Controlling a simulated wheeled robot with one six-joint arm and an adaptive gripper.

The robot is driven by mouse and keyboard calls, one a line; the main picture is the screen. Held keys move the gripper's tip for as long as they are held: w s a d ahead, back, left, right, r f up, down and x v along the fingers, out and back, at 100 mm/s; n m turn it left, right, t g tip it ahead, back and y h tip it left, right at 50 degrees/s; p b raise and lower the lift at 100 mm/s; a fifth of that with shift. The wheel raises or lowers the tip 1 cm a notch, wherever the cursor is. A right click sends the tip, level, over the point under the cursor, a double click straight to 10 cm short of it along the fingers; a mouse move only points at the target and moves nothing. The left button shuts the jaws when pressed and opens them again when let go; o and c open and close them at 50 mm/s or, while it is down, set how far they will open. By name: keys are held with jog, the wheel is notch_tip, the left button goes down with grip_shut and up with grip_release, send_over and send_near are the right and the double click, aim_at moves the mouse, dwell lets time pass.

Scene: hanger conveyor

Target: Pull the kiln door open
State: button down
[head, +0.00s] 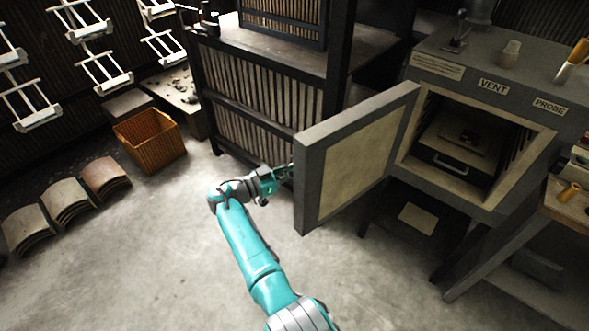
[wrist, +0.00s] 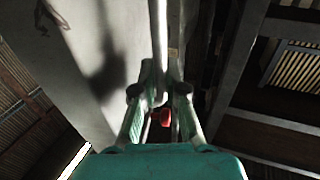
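The kiln door (head: 355,165) stands swung wide open toward the left in the head view, its pale inner lining facing the kiln (head: 480,140). The kiln chamber is exposed, with a drawer-like box with a handle (head: 450,165) inside. My gripper (head: 286,172) is at the outer face of the door, near its free edge, and the door partly hides its tips. In the wrist view, a light door handle bar (wrist: 158,45) runs between my gripper's two fingers (wrist: 161,75), which close in on both sides of it. A small red part (wrist: 162,118) shows between the fingers.
A slatted dark rack (head: 260,110) stands behind the door. An orange crate (head: 150,140) and curved tiles (head: 68,205) are on the floor at left, below white hangers (head: 85,30). A wooden bench (head: 570,205) is at right. The floor at front left is clear.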

jog(key=c, duration=1.2)
grip_release()
jog(key=shift+d+f, duration=0.1)
jog(key=v, duration=1.2)
jog(key=shift+w, duration=0.1)
